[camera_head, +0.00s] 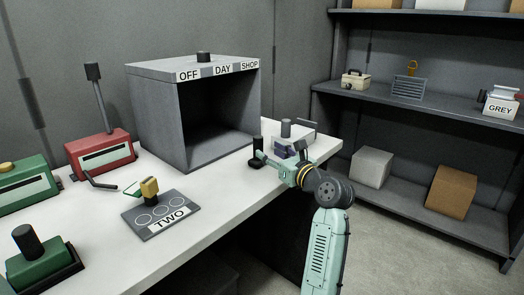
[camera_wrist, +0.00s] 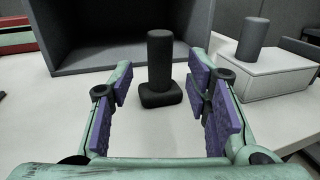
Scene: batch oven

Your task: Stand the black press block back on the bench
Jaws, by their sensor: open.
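The black press block (camera_head: 257,148) stands upright on the white bench (camera_head: 225,192), in front of the right side of the grey oven's opening. In the wrist view the block (camera_wrist: 160,62) is a dark cylinder on a wider foot, and the foot appears to rest on the bench top. My gripper (camera_head: 266,158) is at the bench's right end, beside the block. In the wrist view my gripper (camera_wrist: 160,84) is open, with purple pads either side of the block. A gap shows on each side, and I see no contact.
The grey oven (camera_head: 155,110) stands open behind. A pale box with a grey knob (camera_wrist: 270,78) is close to the right finger. A "TWO" plate (camera_head: 183,210), red unit (camera_head: 100,155) and green units (camera_head: 45,262) are left. Shelves (camera_head: 420,105) stand right.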

